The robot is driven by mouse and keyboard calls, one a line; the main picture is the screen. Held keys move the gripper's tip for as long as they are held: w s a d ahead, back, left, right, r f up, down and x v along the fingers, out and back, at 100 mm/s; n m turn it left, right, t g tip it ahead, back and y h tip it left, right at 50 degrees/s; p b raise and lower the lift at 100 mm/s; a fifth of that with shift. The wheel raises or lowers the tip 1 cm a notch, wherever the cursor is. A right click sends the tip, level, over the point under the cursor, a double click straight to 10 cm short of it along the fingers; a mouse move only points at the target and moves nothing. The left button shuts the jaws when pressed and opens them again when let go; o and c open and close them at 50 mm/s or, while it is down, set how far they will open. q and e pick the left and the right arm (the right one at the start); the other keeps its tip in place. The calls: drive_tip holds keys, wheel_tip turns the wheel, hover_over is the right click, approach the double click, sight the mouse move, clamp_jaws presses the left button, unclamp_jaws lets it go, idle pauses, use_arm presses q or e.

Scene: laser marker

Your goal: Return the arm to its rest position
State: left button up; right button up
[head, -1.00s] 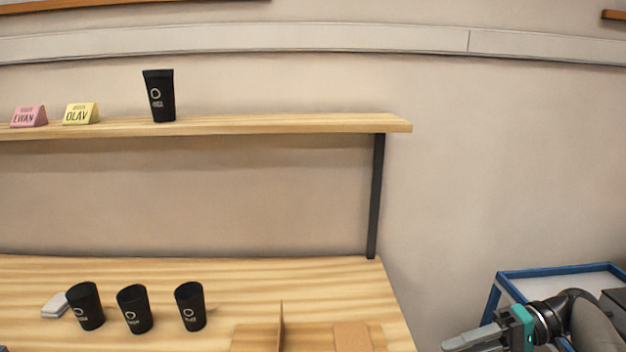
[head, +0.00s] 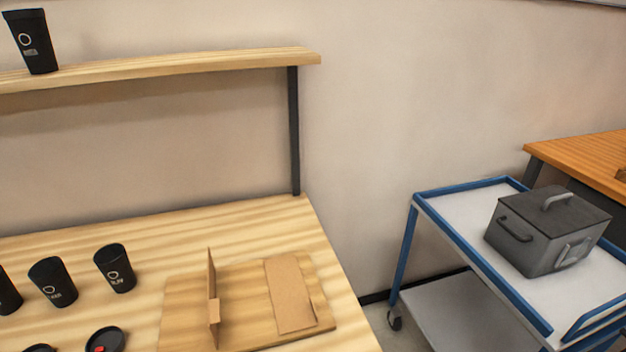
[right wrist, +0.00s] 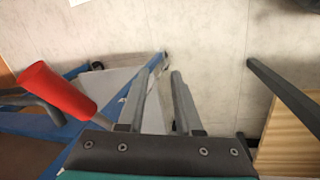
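My right gripper (right wrist: 165,88) shows in the right wrist view. Its two grey fingers are apart with nothing between them. It hangs in the air, with the blue-edged trolley and pale wall beyond it. The right arm is not visible in the head view now. My left arm and gripper are in neither current view.
A wooden bench (head: 345,325) carries black cups (head: 115,268), a cardboard piece (head: 290,293) and a dark round lid (head: 106,340). Another cup (head: 32,42) stands on the shelf (head: 200,66). A trolley (head: 465,249) holds a grey box (head: 540,235). A red-ended object (right wrist: 60,92) is near the gripper.

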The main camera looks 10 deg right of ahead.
drive_tip(key=s+d+f+n+t+h, duration=0.1)
drive_tip(key=s+d+n+h, duration=0.15)
drive_tip(key=s, duration=0.35)
drive_tip(key=s+d+f+n+t+h, duration=0.1)
drive_tip(key=s+d+n, duration=0.1)
drive_tip(key=s+n, duration=0.3)
drive_tip(key=s+a+f+y, duration=0.1)
drive_tip(key=a+f+y, duration=0.1)
drive_tip(key=a, duration=0.9)
drive_tip(key=s+a+f+m+y, duration=0.1)
drive_tip(key=a+f, duration=0.3)
drive_tip(key=a, duration=0.8)
drive_tip(key=s+a+f+m+y, duration=0.1)
drive_tip(key=a+f+y, duration=0.2)
drive_tip(key=a, duration=0.8)
drive_tip(key=shift+s+a+f, duration=0.3)
drive_tip(key=shift+a+f, duration=0.1)
drive_tip(key=shift+f, duration=0.05)
